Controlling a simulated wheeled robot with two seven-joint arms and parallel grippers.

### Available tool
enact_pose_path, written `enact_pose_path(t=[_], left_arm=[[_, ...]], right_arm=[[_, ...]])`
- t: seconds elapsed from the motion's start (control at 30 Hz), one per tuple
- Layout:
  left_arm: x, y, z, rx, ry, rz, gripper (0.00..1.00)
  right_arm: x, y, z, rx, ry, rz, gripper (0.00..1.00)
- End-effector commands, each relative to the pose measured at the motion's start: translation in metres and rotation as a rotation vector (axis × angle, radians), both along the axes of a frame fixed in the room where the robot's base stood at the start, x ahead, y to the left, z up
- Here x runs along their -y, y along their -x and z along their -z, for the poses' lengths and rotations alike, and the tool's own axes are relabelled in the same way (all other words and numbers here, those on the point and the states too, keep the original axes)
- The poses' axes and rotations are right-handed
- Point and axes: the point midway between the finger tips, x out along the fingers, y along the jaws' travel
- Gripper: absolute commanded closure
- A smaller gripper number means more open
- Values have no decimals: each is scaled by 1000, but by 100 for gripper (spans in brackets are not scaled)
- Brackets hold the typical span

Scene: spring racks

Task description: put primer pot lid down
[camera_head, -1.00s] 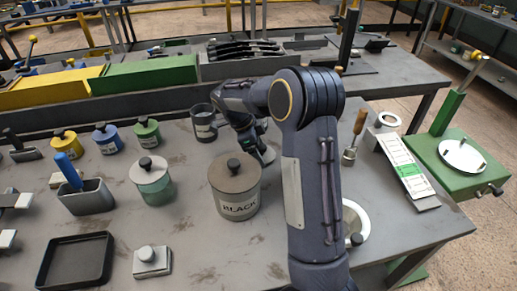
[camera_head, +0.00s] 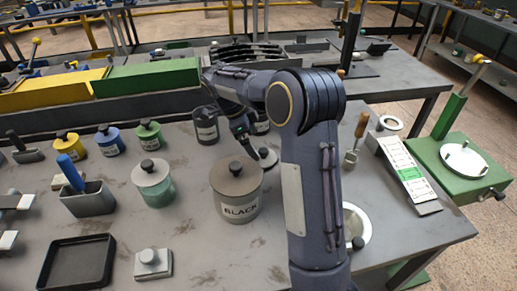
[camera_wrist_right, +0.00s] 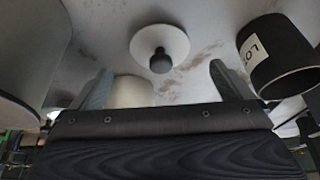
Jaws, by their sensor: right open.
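I cannot tell which pot is the primer pot. My left gripper is not in view.
A green pot (camera_head: 152,188), a grey holder with a blue handle (camera_head: 88,200) and a black tray (camera_head: 75,270) stand to the left. A dark pot (camera_head: 205,128) stands left of my gripper.

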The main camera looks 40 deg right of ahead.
Motion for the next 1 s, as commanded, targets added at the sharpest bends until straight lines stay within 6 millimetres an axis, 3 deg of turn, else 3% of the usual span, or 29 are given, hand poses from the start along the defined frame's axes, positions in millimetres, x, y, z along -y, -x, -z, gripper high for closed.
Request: enact_pose_path(t=[0.1,0.33,1.0], left_arm=[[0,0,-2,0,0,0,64],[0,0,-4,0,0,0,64],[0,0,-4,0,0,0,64]], right_arm=[[-8,-7,-25,4,0,-2,1],[-18,-13,-52,1,0,0,1],[-19,-14,-57,0,0,0,1]])
